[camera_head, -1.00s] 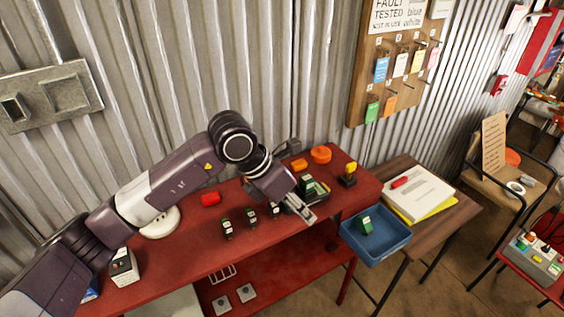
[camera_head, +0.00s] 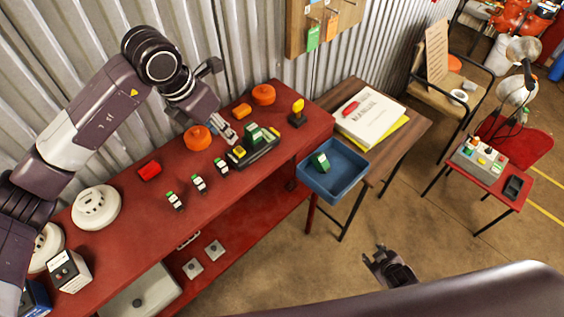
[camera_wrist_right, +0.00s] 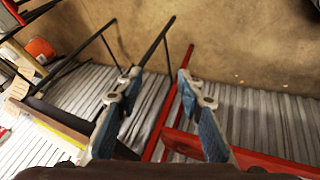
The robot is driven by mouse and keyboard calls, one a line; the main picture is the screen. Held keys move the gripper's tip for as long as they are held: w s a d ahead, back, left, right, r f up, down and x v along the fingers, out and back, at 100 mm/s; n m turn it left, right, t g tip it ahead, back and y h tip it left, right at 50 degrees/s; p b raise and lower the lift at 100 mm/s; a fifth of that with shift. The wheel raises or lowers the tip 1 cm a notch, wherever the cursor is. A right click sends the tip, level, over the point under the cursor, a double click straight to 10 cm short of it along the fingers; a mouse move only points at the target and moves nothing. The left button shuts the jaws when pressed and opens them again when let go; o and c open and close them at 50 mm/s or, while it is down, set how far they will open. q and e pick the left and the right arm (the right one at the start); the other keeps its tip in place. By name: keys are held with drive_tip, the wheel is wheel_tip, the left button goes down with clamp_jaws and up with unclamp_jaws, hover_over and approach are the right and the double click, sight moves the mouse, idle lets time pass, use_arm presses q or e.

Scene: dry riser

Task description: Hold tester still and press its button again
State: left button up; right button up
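On the red bench (camera_head: 150,230) a dark device (camera_head: 262,152) with yellow parts holds an upright green block (camera_head: 254,135); it may be the tester. A grey box with coloured buttons (camera_head: 479,163) on a small red table at the right could also be it. My left gripper (camera_head: 229,134) is just left of the green block, fingers pointing at the dark device. Whether it touches, or how far its fingers are apart, is unclear. My right gripper (camera_head: 384,262) is over the floor, away from the bench; its fingers (camera_wrist_right: 160,78) are apart with nothing between them.
Several small green-and-white blocks (camera_head: 198,184) stand in a row on the bench, near orange round pieces (camera_head: 197,138). A blue tray (camera_head: 334,180) with a green block (camera_head: 319,161) is right of the bench. A side table holds a binder (camera_head: 371,119).

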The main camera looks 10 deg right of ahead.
drive_tip(key=w+d+r+n+t+y, duration=0.1)
drive_tip(key=w+d+r+n+t, duration=0.2)
drive_tip(key=w+r, duration=1.1)
drive_tip(key=w+r+n+t, duration=0.35)
drive_tip(key=w+r, duration=0.65)
drive_tip(key=r, duration=0.7)
use_arm(q)
drive_tip(key=shift+s+r, duration=0.15)
drive_tip(key=shift+s, duration=0.15)
use_arm(e)
drive_tip(key=m+t+y, duration=0.2)
drive_tip(key=m+y, duration=0.3)
drive_tip(key=y, duration=0.6)
approach(260, 145)
drive_tip(key=x, duration=0.9)
drive_tip(key=shift+s, duration=0.1)
clamp_jaws()
use_arm(q)
clamp_jaws()
